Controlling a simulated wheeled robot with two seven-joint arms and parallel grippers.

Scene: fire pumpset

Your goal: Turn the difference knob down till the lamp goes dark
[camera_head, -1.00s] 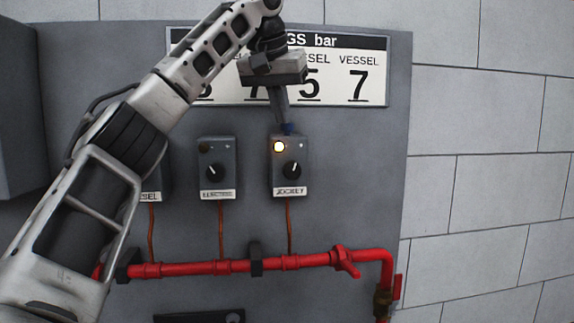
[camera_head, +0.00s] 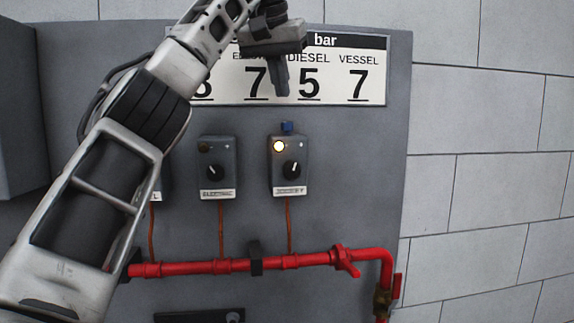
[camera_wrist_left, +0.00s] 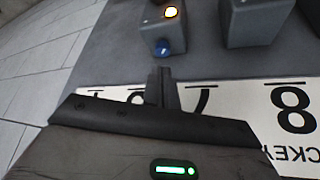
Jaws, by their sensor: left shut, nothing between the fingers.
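The jockey box (camera_head: 289,167) is on the grey panel at the right of the row. Its lamp (camera_head: 279,146) glows yellow-white; it also glows in the left wrist view (camera_wrist_left: 171,12). A black knob (camera_head: 292,170) with a white pointer line is on its front. A small blue knob (camera_head: 288,127) sits on top of the box and shows in the left wrist view (camera_wrist_left: 165,47). My left gripper (camera_head: 282,91) is shut and empty, above the blue knob and apart from it, in front of the number board. My right gripper is not in view.
The electric box (camera_head: 217,167), its lamp dark, stands to the left; my left arm partly hides another box (camera_head: 155,180). The number board (camera_head: 375,75) is above. A red pipe (camera_head: 210,267) with valves runs below. The panel right of the jockey box is clear.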

